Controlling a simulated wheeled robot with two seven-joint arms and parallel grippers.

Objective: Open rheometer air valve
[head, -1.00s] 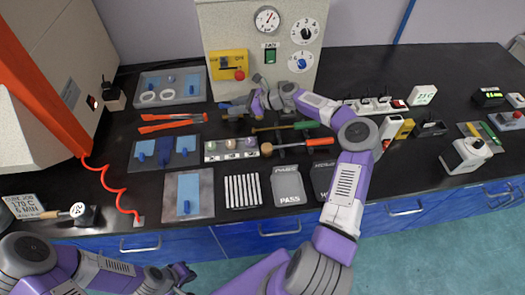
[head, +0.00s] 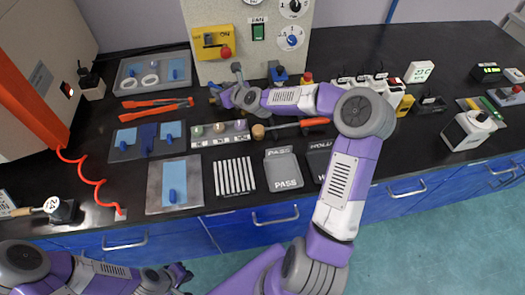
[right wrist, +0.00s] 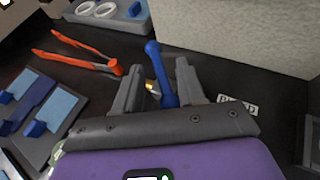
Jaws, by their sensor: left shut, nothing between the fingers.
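The air valve shows in the right wrist view as a blue lever (right wrist: 161,75) with a small brass part beside it. The lever stands between the spread fingers of my right gripper (right wrist: 158,90), with gaps visible on both sides. In the head view my right gripper (head: 226,88) is low at the front left foot of the rheometer (head: 333,55) and largely covers the valve. My left gripper (head: 184,275) is shut and empty at the bottom of the head view, in front of the bench and far from the valve.
Orange tongs (head: 157,106) and a tray with white rings (head: 128,75) lie left of my right gripper. A sample rack (head: 219,135) and an orange-handled tool (head: 300,125) lie in front. A red button (head: 306,77) stands to its right.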

